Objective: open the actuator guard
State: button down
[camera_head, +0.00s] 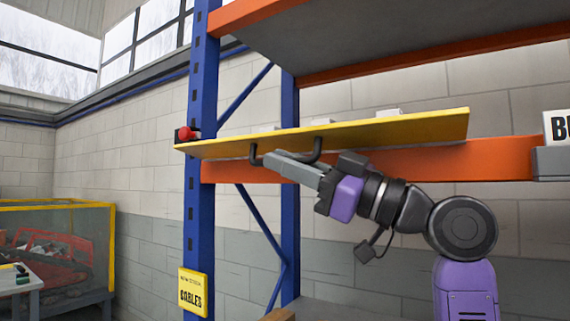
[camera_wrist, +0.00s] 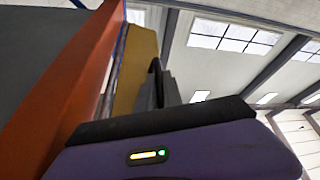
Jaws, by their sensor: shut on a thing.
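The actuator guard appears to be the long yellow panel (camera_head: 420,128) across the rack in the head view, seen nearly edge-on and lying close to flat. A black bar handle (camera_head: 316,150) hangs below its front edge. My gripper (camera_head: 272,161) is shut on this handle, reaching in from the right. In the wrist view, the yellow panel (camera_wrist: 136,62) runs upward behind my dark gripper fingers (camera_wrist: 157,85). The grip on the handle itself is hard to make out there. What lies behind the panel is mostly hidden.
A red button (camera_head: 186,133) sits by the panel's left end, on the blue rack post (camera_head: 201,90). Orange beams (camera_head: 450,160) run below and above the panel. A yellow sign (camera_head: 194,291) hangs on the post. A yellow-framed enclosure (camera_head: 60,206) stands at left.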

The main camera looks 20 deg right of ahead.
jog(key=c, duration=1.8)
grip_release()
jog(key=shift+r, duration=0.1)
jog(key=shift+o, duration=0.2)
jog(key=b+v, duration=0.1)
jog(key=v, duration=0.7)
jog(key=b+v, duration=0.3)
jog(key=v, duration=0.6)
jog(key=shift+w+d+r, duration=0.2)
jog(key=shift+w+d, duration=0.1)
jog(key=shift+d, duration=0.1)
jog(key=shift+w, duration=0.1)
